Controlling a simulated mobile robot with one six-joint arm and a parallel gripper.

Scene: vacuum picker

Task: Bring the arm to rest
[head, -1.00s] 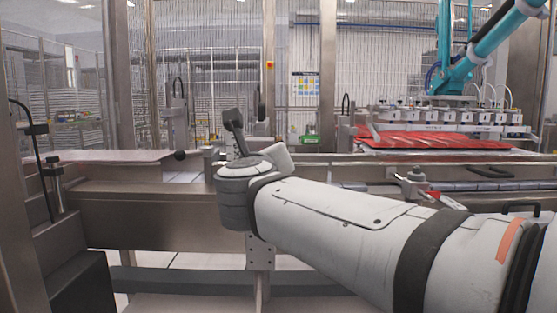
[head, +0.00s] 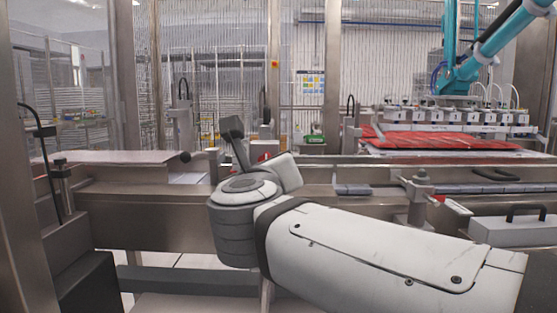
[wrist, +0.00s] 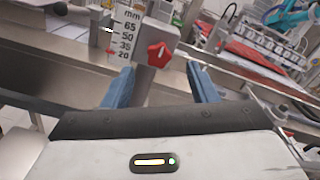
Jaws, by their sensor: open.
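My white arm reaches in from the lower right in the head view, with its elbow joint near the middle. The gripper's fingers are not clearly seen in the head view. In the wrist view my gripper (wrist: 162,88) shows two blue fingers spread wide apart, with nothing between them at the tips. Beyond the fingers are a red star-shaped knob (wrist: 158,54) and a millimetre scale plate (wrist: 127,35) on a steel post. I cannot tell their distance from the fingers.
A steel conveyor frame (head: 140,220) runs across in front of me. At the back right a row of suction heads (head: 450,120) hangs over red sheets (head: 440,142), under a teal machine arm (head: 490,50). A grey box with a black handle (head: 515,228) sits at right.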

